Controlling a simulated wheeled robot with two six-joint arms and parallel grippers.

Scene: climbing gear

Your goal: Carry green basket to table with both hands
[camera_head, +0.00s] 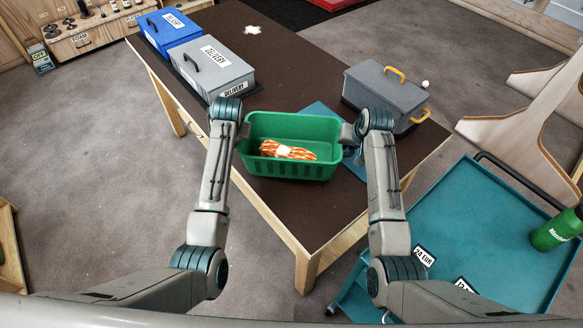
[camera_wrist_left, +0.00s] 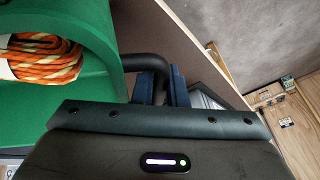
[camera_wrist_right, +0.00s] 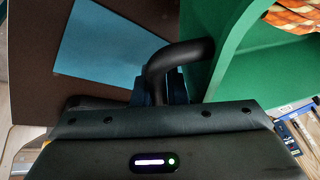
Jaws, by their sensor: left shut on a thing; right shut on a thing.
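The green basket (camera_head: 285,171) is held between my two grippers over the near part of the brown table (camera_head: 290,212). A bundle of orange rope (camera_head: 288,151) lies inside it. My left gripper (camera_head: 242,130) is shut on the basket's black handle at its left end; the handle shows in the left wrist view (camera_wrist_left: 150,64). My right gripper (camera_head: 350,133) is shut on the black handle at the right end, seen in the right wrist view (camera_wrist_right: 176,58). The basket looks about level. I cannot tell whether its bottom touches the tabletop.
A grey box with yellow handles (camera_head: 385,92) stands right of the basket. A blue mat (camera_head: 318,110) lies partly behind the basket. A grey delivery box (camera_head: 213,68) and a blue box (camera_head: 170,30) stand at the table's left edge. A teal cart (camera_head: 480,235) is at right.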

